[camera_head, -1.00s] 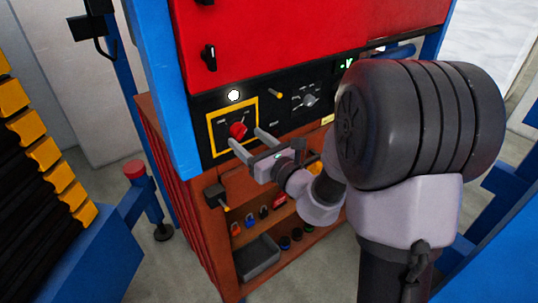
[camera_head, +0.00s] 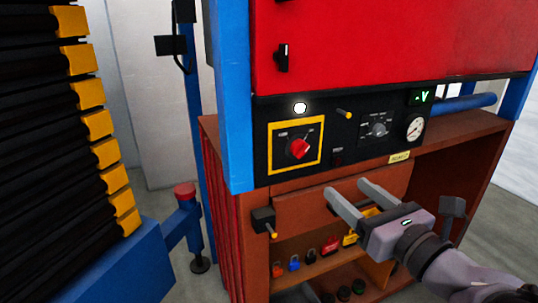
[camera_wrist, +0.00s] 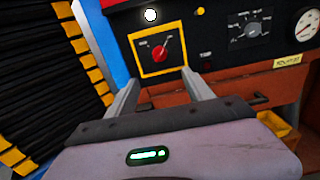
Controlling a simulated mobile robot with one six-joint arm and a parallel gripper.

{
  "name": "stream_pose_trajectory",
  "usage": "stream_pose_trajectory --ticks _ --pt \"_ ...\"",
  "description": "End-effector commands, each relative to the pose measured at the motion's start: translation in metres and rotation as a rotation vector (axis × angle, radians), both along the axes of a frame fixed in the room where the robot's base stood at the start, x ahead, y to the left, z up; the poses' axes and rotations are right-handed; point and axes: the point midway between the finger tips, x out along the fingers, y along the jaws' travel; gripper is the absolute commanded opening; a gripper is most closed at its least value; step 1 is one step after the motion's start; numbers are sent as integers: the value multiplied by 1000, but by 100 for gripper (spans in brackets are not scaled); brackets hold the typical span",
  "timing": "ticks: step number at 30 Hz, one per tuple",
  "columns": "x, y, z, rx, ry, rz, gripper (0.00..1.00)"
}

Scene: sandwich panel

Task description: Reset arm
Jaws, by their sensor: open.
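My gripper (camera_head: 360,203) is open and empty, in front of the cabinet below the black control panel (camera_head: 262,140). Its two grey fingers point up and left in the head view, apart from the panel. In the wrist view my gripper (camera_wrist: 158,95) has its fingers spread toward the panel. A red rotary switch (camera_head: 298,149) sits in a yellow square frame (camera_head: 273,162) on the panel; the switch also shows in the wrist view (camera_wrist: 159,55). A white lit lamp (camera_head: 300,108) is above the frame.
A red cabinet door (camera_head: 375,40) is above the panel. A brown shelf unit (camera_head: 222,180) holds several coloured padlocks (camera_head: 330,246). A blue post (camera_head: 235,100) stands left of the panel. Black bellows with yellow edges (camera_head: 105,152) fill the left side. A gauge (camera_head: 414,127) is at the panel's right.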

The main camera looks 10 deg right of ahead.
Motion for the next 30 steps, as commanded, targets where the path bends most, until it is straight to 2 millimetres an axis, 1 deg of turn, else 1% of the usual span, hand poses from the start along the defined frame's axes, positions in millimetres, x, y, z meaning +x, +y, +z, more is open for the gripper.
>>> stream_pose_trajectory --ticks 2,4,5,7,8,9,10,11,12,14,15,18,19,21,22,30 --pt "0 0 0 -1 0 1 60" --pt "-2 12 -2 -41 8 36 60" --pt "-5 24 -6 -85 16 73 60" --pt "-21 68 -21 -270 45 225 60" --pt "-33 91 -32 -385 55 314 60" --pt "-55 120 -50 -572 60 451 60" --pt "-75 137 -65 -733 54 560 60" --pt "-96 149 -81 -915 38 674 60" --pt "-122 154 -100 -1162 3 816 60" --pt "-148 145 -120 -1499 -67 981 60" --pt "-158 135 -126 -1694 -118 1065 60" --pt "-167 110 -129 -2047 -222 1186 60" --pt "-168 105 -128 -2113 -242 1206 60" --pt "-167 98 -126 -2202 -269 1230 60" --pt "-167 97 -126 -2219 -273 1234 60" --pt "-167 96 -126 -2220 -269 1237 60"
